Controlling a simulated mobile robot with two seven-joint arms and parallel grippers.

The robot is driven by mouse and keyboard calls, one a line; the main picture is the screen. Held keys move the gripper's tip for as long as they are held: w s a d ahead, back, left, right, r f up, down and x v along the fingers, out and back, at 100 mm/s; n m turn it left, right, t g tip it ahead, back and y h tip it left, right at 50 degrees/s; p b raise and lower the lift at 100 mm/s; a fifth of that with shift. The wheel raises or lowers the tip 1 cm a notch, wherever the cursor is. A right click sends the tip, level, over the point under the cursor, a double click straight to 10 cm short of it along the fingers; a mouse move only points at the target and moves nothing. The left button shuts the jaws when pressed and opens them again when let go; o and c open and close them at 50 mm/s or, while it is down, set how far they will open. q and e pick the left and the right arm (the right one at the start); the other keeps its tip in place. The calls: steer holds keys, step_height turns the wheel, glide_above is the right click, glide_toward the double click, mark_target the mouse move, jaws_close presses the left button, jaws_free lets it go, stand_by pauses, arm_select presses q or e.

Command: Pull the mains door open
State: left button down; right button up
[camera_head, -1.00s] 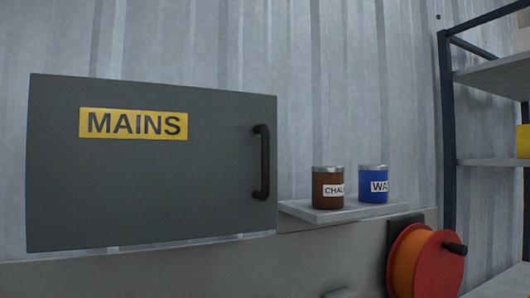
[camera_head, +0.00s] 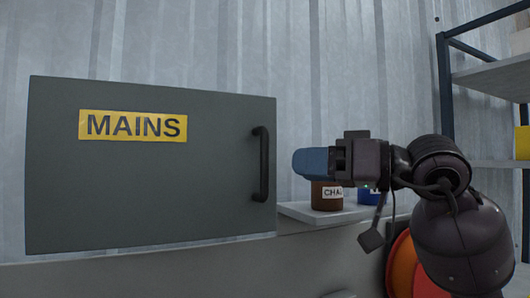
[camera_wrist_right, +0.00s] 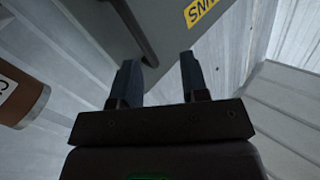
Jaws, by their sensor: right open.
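The mains door (camera_head: 150,195) is a dark grey panel with a yellow MAINS label (camera_head: 133,125). It looks shut. Its black bar handle (camera_head: 262,164) stands upright near the right edge. My right gripper (camera_head: 300,163) is just right of the handle, apart from it, with its blue fingers pointing left. In the right wrist view the gripper (camera_wrist_right: 158,75) is open and empty, its two fingers apart. There the handle (camera_wrist_right: 130,32) lies beyond the fingers, up and to the left, and part of the label (camera_wrist_right: 200,10) shows. My left gripper is not in view.
A small shelf (camera_head: 300,212) right of the door holds a brown tin (camera_head: 325,198) and a blue tin (camera_head: 368,197), both partly behind my right arm. An orange-red reel (camera_head: 402,265) is below, partly hidden. A shelf rack (camera_head: 446,85) stands at far right.

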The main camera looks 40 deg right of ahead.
mark_target(268, 152)
steer(key=shift+w+a+r+n+t+h, duration=0.1)
steer(key=shift+w+a+r+t+h, duration=0.25)
steer(key=shift+w, duration=1.15)
steer(key=shift+w+a+r+n+t+h, duration=0.15)
steer(key=shift+w+r+h, duration=0.3)
steer(key=shift+w, duration=1.1)
steer(key=shift+w+a+r+n+t+h, duration=0.1)
steer(key=shift+w+a+r+h, duration=0.3)
steer(key=shift+w, duration=1.1)
steer(key=shift+d+f, duration=0.1)
steer(key=shift+f, duration=0.05)
steer(key=shift+c, duration=0.3)
jaws_close()
